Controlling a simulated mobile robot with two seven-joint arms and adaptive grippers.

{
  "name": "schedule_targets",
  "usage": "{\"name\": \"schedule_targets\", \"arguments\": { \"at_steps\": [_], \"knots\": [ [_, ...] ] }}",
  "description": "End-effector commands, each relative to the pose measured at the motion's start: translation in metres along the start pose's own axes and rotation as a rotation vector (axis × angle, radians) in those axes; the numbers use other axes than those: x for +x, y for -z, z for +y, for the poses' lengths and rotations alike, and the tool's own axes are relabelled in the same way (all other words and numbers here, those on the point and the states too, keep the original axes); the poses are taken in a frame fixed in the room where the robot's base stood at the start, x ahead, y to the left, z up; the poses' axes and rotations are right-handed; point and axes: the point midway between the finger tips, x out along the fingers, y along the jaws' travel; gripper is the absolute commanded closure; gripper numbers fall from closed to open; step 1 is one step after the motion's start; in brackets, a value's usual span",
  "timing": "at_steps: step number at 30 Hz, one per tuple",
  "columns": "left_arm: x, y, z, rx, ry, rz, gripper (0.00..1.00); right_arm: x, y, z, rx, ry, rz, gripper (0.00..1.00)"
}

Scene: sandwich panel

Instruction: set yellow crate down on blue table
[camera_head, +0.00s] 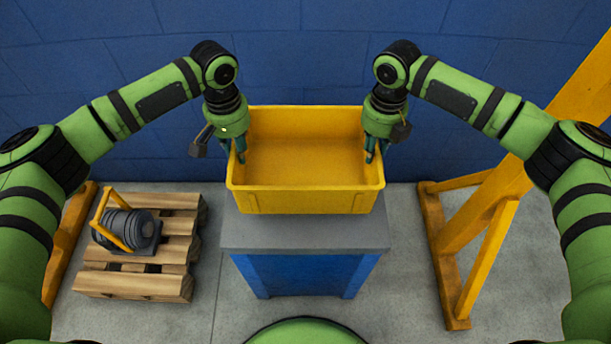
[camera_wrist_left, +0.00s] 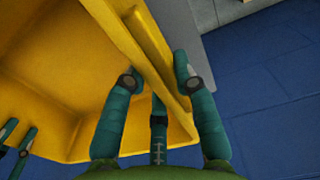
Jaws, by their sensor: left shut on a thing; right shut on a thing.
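The yellow crate (camera_head: 305,202) is empty and looks upright and level in the head view, over the grey top of the blue table (camera_head: 305,240). I cannot tell whether its base touches the tabletop. My left gripper (camera_head: 240,150) is shut on the crate's left side wall. In the left wrist view the fingers of my left gripper (camera_wrist_left: 155,90) straddle the rim of the crate (camera_wrist_left: 60,75), with the table's grey top (camera_wrist_left: 185,30) beyond it. My right gripper (camera_head: 370,150) is shut on the right side wall. Its fingertips also show in the left wrist view (camera_wrist_left: 15,145).
A wooden pallet (camera_head: 130,285) with a dark motor-like part (camera_head: 130,230) and a yellow handle stands on the floor at left. A yellow frame (camera_head: 480,215) stands at right. A blue block wall (camera_head: 300,60) is behind the table. Grey floor shows on both sides.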

Motion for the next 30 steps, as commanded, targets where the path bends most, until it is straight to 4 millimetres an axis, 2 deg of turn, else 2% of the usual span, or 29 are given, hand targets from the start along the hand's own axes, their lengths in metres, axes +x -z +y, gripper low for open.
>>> {"name": "schedule_targets", "arguments": {
  "at_steps": [1,11,30],
  "knots": [
    [0.001,0.001,-0.005,-0.006,0.011,-0.001,1.0,0.0,-0.001,-0.005,0.007,0.011,0.0,1.0],
    [0.011,0.0,-0.005,-0.006,0.012,-0.001,1.0,0.011,-0.001,-0.005,0.007,0.011,0.0,1.0],
    [0.053,0.0,-0.005,-0.006,0.012,-0.001,1.0,0.052,-0.001,-0.005,0.007,0.011,0.0,1.0]
  ]
}}
